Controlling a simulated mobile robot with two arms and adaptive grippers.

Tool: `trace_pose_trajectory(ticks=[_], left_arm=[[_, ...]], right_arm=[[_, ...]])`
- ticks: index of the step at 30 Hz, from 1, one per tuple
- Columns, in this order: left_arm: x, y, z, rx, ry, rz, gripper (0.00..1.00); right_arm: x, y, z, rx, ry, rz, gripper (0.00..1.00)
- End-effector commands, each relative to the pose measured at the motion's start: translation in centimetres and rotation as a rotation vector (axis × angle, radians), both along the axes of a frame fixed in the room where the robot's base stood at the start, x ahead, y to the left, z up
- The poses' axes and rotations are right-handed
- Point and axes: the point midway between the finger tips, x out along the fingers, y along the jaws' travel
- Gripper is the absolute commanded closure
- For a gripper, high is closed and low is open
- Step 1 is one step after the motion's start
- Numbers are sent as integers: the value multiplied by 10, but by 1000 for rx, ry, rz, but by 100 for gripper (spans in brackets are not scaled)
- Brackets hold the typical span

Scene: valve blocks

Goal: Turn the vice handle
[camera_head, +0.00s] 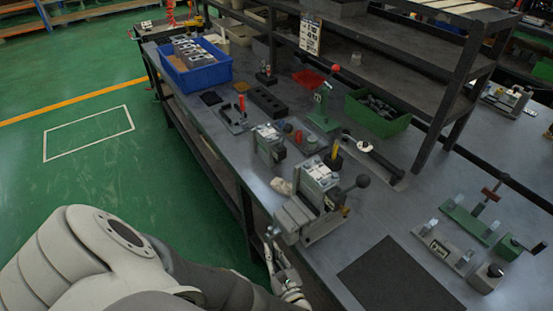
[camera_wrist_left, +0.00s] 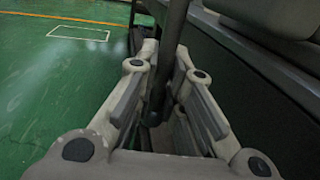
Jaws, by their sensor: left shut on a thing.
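The grey vice (camera_head: 295,217) stands at the near edge of the grey workbench (camera_head: 300,262), with a light valve block (camera_head: 318,174) at its top. My left gripper (camera_head: 272,246) is at the front of the vice, beside the bench edge, and is seen small and partly cut by my arm. In the left wrist view the dark vice handle (camera_wrist_left: 173,38) runs down between the two fingers of my left gripper (camera_wrist_left: 158,95), which is shut on it. My right gripper is not in view.
A black mat (camera_head: 385,278) lies right of the vice. A blue bin (camera_head: 198,75) with several blocks stands at the far left of the bench, and a green bin (camera_head: 378,118) sits further right. Green fixtures (camera_head: 470,220) stand at the right. Open green floor lies left.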

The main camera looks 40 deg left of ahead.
Motion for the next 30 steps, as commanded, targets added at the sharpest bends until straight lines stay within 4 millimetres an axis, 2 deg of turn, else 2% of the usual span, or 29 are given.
trace_pose_trajectory(ticks=[10,11,16,25,30], left_arm=[[0,2,0,2,2,2,100],[0,2,0,2,2,2,87],[0,2,0,3,1,2,67],[-1,0,0,1,0,1,67],[-9,-18,-1,-1,0,0,67]], right_arm=[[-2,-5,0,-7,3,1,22],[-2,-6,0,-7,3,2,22],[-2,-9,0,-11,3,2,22],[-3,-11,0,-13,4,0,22],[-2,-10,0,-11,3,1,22]])
